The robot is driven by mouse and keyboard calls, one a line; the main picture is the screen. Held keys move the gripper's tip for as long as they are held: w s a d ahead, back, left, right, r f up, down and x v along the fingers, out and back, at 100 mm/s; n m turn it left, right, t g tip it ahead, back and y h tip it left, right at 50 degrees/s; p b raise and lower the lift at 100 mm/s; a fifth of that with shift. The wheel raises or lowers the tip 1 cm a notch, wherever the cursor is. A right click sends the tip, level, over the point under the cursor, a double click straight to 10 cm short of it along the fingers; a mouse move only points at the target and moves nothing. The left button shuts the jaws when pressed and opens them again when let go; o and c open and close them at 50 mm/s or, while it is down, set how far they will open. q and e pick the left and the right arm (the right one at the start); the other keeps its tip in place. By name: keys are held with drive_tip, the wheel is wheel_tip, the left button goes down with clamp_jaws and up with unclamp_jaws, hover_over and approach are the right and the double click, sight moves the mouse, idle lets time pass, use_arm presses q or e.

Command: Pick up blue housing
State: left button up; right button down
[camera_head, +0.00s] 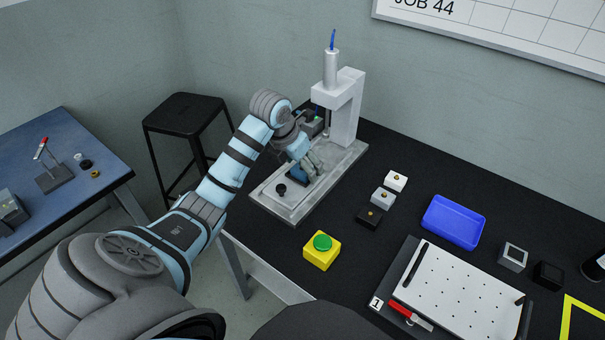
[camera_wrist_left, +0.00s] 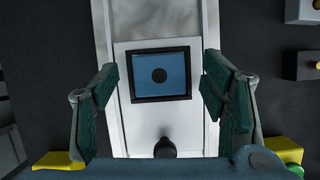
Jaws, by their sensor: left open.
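The blue housing (camera_wrist_left: 175,62) is a square blue block with a dark round hole in its middle. It sits in a black square frame on the pale plate of the gantry screwdriver's base. In the head view the blue housing (camera_head: 297,176) is partly hidden by my gripper. My left gripper (camera_head: 310,164) is just above it. In the left wrist view the fingers of my left gripper (camera_wrist_left: 157,80) are apart, one on each side of the housing, with gaps on both sides. My right gripper is not in view.
The gantry column (camera_head: 347,105) stands right behind the gripper. A black knob (camera_head: 281,189) stands on the near part of the base (camera_head: 300,213). Small white and black blocks (camera_head: 382,198), a blue tray (camera_head: 453,222) and a yellow box with a green button (camera_head: 322,250) are to the right.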

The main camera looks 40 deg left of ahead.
use_arm(q)
drive_tip(key=c, duration=1.3)
drive_tip(key=shift+r, duration=0.15)
wheel_tip(320, 180, up, 11)
drive_tip(key=p, duration=0.4)
wheel_tip(320, 180, up, 9)
drive_tip(key=p, duration=0.9)
hover_over(301, 169)
drive_tip(key=shift+s+d, duration=0.1)
